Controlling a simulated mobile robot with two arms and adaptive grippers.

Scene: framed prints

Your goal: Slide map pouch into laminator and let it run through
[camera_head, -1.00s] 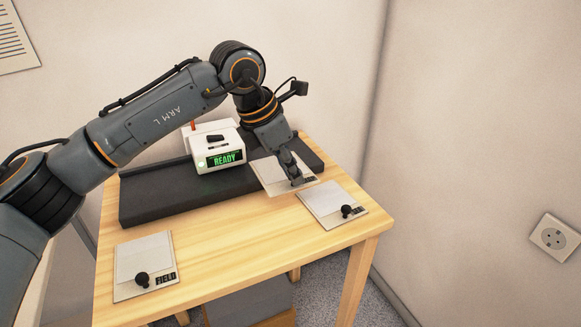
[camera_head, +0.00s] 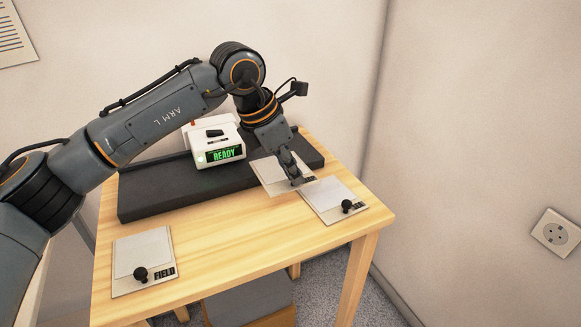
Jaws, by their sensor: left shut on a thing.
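My left gripper (camera_head: 296,181) is shut on a knob of a pale flat pouch (camera_head: 270,176) at the right end of the laminator's dark bed. The pouch's dark label is partly hidden by the fingers and too small to read. The white laminator (camera_head: 216,133) stands on the long dark bed (camera_head: 160,196), and its green display reads READY. The held pouch is right of the laminator, apart from it, and overlaps the bed's front edge. I cannot tell whether it touches the bed. My right gripper is out of view.
Another pale pouch (camera_head: 328,194) with a black knob lies close to the right of the held one. A pouch labelled FIELD (camera_head: 143,251) lies at the table's front left. The wooden table (camera_head: 235,230) is clear between them. Walls stand behind and to the right.

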